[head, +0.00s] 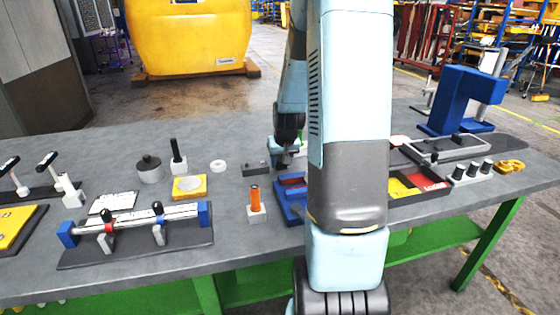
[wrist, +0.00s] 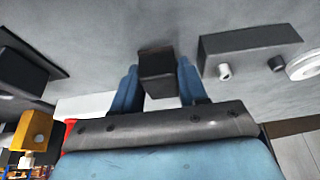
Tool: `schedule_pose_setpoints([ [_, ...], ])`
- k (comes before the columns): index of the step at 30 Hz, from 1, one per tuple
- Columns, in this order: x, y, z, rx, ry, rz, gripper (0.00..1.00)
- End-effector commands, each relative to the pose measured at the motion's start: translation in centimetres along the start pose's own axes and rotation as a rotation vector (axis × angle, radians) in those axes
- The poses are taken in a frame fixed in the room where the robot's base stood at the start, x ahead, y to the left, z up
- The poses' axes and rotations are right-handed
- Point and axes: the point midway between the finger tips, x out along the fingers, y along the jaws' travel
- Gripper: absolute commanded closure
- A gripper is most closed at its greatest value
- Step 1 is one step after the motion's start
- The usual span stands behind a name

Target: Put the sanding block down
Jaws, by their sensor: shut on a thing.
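The sanding block is a small dark block (wrist: 157,75) with a brownish end, between the two blue fingers in the wrist view. My gripper (wrist: 158,68) is shut on it. In the head view my gripper (head: 284,160) is low over the grey table (head: 235,150), just right of a small grey block with knobs. My own arm covers part of that area. The held block is hard to make out there, and I cannot tell whether it touches the table.
The grey knobbed block (head: 256,168) also shows close by in the wrist view (wrist: 250,48). A white ring (head: 218,166) lies left of it. A blue tray (head: 290,212) is in front, partly behind my arm. An orange-handled tool (head: 255,199) stands left of the tray.

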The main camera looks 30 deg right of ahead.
Motion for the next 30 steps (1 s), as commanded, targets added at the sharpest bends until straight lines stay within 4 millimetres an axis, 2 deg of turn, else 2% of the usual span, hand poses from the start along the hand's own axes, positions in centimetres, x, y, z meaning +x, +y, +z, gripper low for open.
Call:
schedule_pose_setpoints([
  [5,0.3,0.0,0.1,0.0,0.0,0.0,0.86],
  [6,0.3,0.0,0.1,0.0,0.0,0.0,0.56],
  [14,0.3,0.0,0.1,0.0,0.0,0.0,0.32],
  [23,0.4,-0.1,0.1,-0.001,0.0,-0.001,0.32],
  [30,-1.9,0.0,0.1,-0.002,0.003,0.001,0.32],
])
